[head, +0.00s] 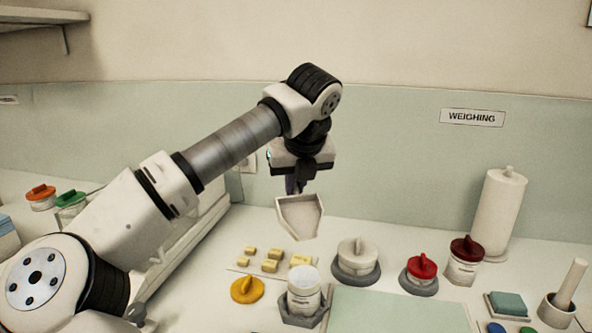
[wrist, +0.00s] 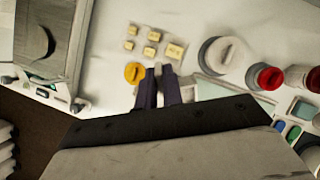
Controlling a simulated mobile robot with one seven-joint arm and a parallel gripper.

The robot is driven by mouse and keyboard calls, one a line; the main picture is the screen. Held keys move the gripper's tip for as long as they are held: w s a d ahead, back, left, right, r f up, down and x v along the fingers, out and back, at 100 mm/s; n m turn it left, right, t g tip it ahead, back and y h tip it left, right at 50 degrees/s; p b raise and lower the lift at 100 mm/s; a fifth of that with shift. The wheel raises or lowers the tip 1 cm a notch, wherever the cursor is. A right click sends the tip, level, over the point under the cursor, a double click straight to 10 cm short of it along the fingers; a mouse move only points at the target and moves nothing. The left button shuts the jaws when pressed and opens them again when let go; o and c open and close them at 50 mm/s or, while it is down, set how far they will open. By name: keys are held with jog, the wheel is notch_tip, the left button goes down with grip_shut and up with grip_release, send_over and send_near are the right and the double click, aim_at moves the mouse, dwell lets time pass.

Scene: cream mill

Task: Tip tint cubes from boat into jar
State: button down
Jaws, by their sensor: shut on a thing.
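My gripper (head: 295,186) is shut on the pale weighing boat (head: 300,218), which hangs tilted above the counter. I make out no cubes in the boat. A white labelled jar (head: 304,298) stands in a dark grey holder below the boat, nearer the camera; I cannot see into it. A yellow lid (head: 247,290) lies to its left. Several yellow blocks (head: 271,266) sit on a pale card behind the lid.
A pale green mat (head: 400,312) lies in front. A paper roll (head: 498,215) and a mortar (head: 562,312) with pestle stand farther right.

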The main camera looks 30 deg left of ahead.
jog(key=shift+w+a+r+g+h+p, duration=0.25)
jog(key=shift+r+g+h+p, duration=0.5)
jog(key=shift+p, duration=1.75)
jog(key=shift+w+a+r+g+h+p, duration=0.15)
jog(key=shift+r+g+h+p, duration=0.5)
jog(key=shift+p, duration=1.8)
jog(key=shift+w+f+g+h+p, duration=0.15)
jog(key=shift+g+h+p, duration=0.25)
jog(key=shift+g, duration=0.2)
jog(key=shift+f, duration=0.1)
